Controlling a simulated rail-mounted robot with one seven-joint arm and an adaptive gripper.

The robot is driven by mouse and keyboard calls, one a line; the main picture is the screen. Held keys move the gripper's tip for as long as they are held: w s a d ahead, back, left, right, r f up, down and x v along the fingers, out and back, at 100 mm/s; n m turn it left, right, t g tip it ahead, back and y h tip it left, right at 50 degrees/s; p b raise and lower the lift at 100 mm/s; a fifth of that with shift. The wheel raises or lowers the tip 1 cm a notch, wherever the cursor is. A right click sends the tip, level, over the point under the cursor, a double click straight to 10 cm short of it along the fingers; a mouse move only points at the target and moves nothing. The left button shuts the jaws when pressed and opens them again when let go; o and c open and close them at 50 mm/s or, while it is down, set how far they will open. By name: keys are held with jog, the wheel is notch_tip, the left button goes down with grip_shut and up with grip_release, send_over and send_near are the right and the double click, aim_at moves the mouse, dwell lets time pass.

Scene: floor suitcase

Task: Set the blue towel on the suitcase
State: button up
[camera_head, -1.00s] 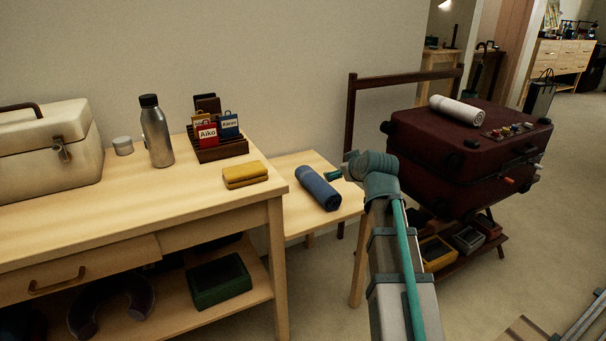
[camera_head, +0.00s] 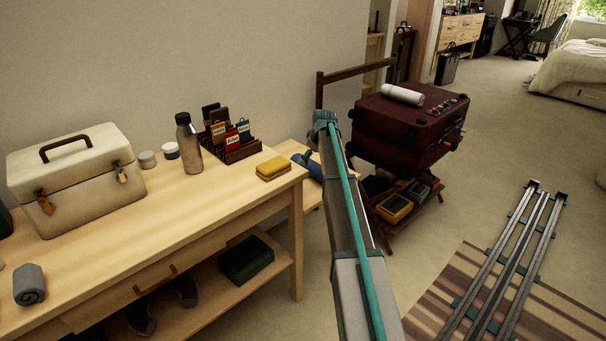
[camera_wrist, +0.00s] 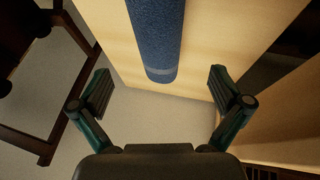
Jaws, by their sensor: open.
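The blue towel (camera_head: 309,166) is rolled up and lies on the low wooden side table; my arm partly hides it in the head view. In the wrist view the blue towel (camera_wrist: 158,40) lies lengthwise ahead, its near end between and beyond the fingers. My gripper (camera_wrist: 159,88) is open and empty, close to that end, with a finger off to each side. The dark red suitcase (camera_head: 380,130) lies flat on a wooden rack at the right. A white rolled towel (camera_head: 403,95) and several small items sit on its top.
The side table (camera_wrist: 115,45) stands between the workbench (camera_head: 130,250) and the rack. The workbench holds a yellow cloth (camera_head: 273,168), a bottle (camera_head: 189,145), a card organizer (camera_head: 235,149) and a cream toolbox (camera_head: 75,175). Trays sit under the suitcase. Rails (camera_head: 500,260) run on the floor at right.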

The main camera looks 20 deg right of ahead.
aim_at(313, 164)
jog(key=shift+s+f, duration=0.1)
jog(key=shift+f, duration=0.25)
jog(key=x, duration=0.4)
jog(key=shift+d+f+b, duration=0.1)
jog(key=shift+f+b, duration=0.1)
jog(key=shift+b, duration=0.2)
jog(key=shift+w+b+x, duration=0.15)
jog(key=shift+b+x, duration=0.2)
jog(key=shift+x, duration=1.15)
jog(key=shift+w+b+x, duration=0.2)
jog(key=shift+b+x, duration=0.1)
jog(key=shift+x, duration=1.15)
jog(key=shift+r, duration=0.15)
jog(key=shift+a, duration=0.25)
jog(key=c, duration=1.3)
jog(key=shift+r, duration=0.15)
